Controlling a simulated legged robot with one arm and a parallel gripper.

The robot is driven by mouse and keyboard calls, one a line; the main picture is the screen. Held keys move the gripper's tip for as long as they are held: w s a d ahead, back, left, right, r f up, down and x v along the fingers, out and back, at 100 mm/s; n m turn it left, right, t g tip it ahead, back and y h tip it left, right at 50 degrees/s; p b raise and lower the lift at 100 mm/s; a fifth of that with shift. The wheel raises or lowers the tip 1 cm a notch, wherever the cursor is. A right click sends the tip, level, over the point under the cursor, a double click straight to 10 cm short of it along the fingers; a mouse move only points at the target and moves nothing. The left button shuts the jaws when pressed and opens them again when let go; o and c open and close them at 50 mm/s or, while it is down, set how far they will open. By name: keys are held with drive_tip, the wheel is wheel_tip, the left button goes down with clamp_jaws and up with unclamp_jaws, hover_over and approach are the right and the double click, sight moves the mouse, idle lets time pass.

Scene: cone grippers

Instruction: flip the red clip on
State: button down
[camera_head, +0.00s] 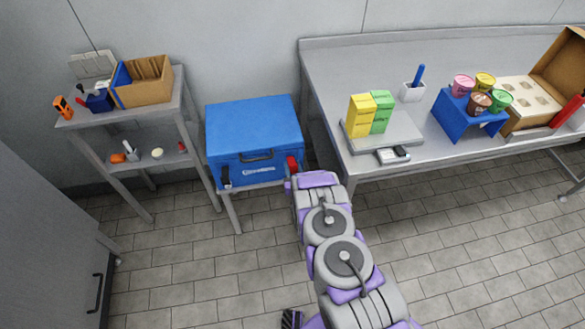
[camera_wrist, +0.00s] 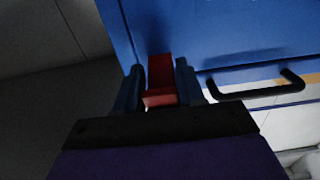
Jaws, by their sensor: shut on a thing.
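A blue cooler box (camera_head: 255,133) with a closed lid stands on a low stand left of the long table. A red clip (camera_head: 292,163) is on the right part of its front face. A black clip (camera_head: 225,176) is on the left part. My gripper is at the red clip; in the head view my arm hides its fingers. In the wrist view my gripper (camera_wrist: 160,88) has its two dark fingers on either side of the red clip (camera_wrist: 160,75), shut on it. The box (camera_wrist: 215,30) fills the upper right there, with its black handle (camera_wrist: 255,90) to the right.
A steel table (camera_head: 330,75) stands on the right with a scale (camera_head: 385,140), yellow and green cartons, several cups on a blue stand (camera_head: 465,120) and a cardboard box (camera_head: 560,70). A shelf cart (camera_head: 130,115) stands left. The tiled floor in front is clear.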

sight(290, 157)
drive_tip(key=shift+r, duration=0.1)
drive_tip(key=g+p, duration=0.1)
drive_tip(key=r+g+p, duration=0.1)
drive_tip(key=p, duration=0.1)
drive_tip(key=shift+a+r+h, duration=0.1)
drive_tip(key=shift+r+h, duration=0.15)
drive_tip(key=shift+h, duration=0.15)
drive_tip(key=g+p, duration=0.1)
drive_tip(key=r+g+p, duration=0.1)
drive_tip(key=shift+w+r+g+h, duration=0.1)
drive_tip(key=shift+w+g+h, duration=0.2)
drive_tip(key=shift+g, duration=0.1)
drive_tip(key=g+p, duration=0.1)
drive_tip(key=w+r+g+p, duration=0.1)
drive_tip(key=g+h+p, duration=0.1)
drive_tip(key=g, duration=0.1)
drive_tip(key=shift+w+a+r, duration=0.25)
drive_tip(key=shift+w+a+r+g+h+p, duration=0.1)
drive_tip(key=shift+w+g+h+p, duration=0.15)
drive_tip(key=shift+g, duration=0.4)
drive_tip(key=shift+w+r+g+h+p, duration=0.15)
drive_tip(key=shift+g+p, duration=0.1)
drive_tip(key=shift+g, duration=0.4)
drive_tip(key=shift+w, duration=0.1)
drive_tip(key=c, duration=1.1)
unclamp_jaws()
drive_tip(key=shift+c, duration=0.2)
drive_tip(key=o, duration=0.4)
drive_tip(key=shift+f, duration=0.15)
